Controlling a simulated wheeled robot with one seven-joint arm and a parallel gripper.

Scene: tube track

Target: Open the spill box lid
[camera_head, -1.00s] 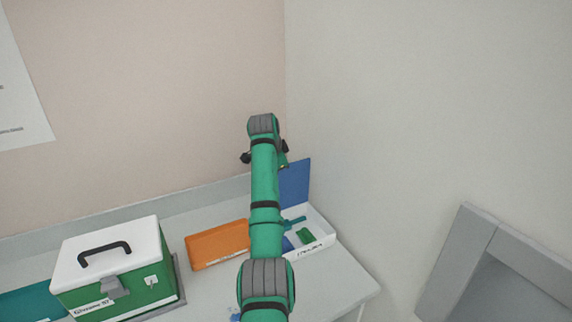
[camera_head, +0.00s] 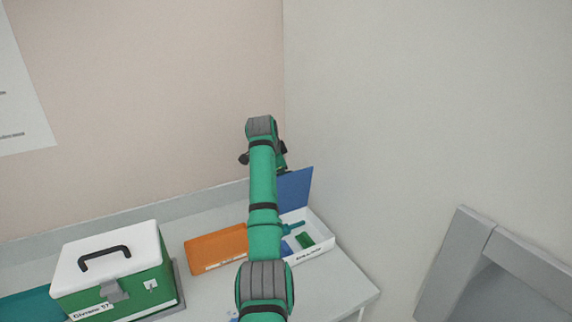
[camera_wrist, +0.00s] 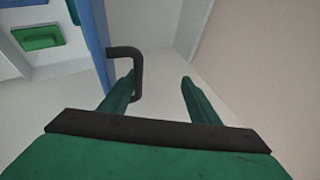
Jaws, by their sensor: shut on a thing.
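The spill box (camera_head: 318,249) is a white tray-like box at the back right of the table, by the wall corner. Its blue lid (camera_head: 296,189) stands up steeply, so the inside shows. In the wrist view the lid (camera_wrist: 93,25) is nearly edge-on, with a dark bent handle (camera_wrist: 134,68) sticking out from it. In the head view my arm hides the gripper and part of the box.
Inside the box lie a green piece (camera_head: 305,240) and a blue piece. An orange case (camera_head: 217,248) lies to its left, and a green box with a white lid (camera_head: 110,270) stands further left. Walls stand close behind and to the right.

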